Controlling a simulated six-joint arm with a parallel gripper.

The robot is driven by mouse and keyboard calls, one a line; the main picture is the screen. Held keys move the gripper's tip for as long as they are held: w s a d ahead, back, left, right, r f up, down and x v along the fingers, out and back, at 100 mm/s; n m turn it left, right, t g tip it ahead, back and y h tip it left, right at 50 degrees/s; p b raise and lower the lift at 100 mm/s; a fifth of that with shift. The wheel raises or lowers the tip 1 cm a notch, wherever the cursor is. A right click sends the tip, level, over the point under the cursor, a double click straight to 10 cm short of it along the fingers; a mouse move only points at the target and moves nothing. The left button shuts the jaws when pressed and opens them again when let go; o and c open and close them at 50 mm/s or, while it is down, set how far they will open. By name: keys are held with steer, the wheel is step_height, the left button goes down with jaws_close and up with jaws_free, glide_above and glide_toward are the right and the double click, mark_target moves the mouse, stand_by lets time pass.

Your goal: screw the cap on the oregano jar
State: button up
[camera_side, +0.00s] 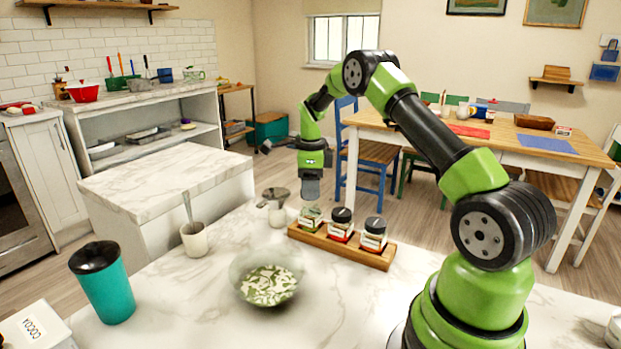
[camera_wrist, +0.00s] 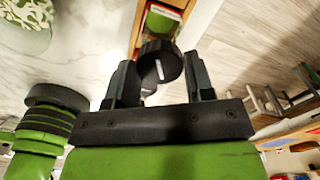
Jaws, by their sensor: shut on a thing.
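My gripper (camera_side: 311,192) points down just above the left jar on the wooden rack in the side view. In the wrist view my gripper (camera_wrist: 159,75) is shut on a dark round cap (camera_wrist: 158,62) with a white mark. In the side view I cannot make out the cap apart from the dark gripper. The oregano jar (camera_side: 310,218), with greenish contents and no cap visible on it, stands upright at the left end of the rack (camera_side: 375,261). I cannot tell whether the cap touches the jar.
Two jars with black lids, a middle one (camera_side: 341,226) and a right one (camera_side: 373,236), share the rack.

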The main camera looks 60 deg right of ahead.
steer(key=shift+f, duration=1.5)
steer(key=shift+f, duration=0.1)
steer(key=m, duration=0.4)
steer(key=shift+m, duration=0.3)
steer(key=shift+m, duration=0.8)
steer(key=m, duration=0.3)
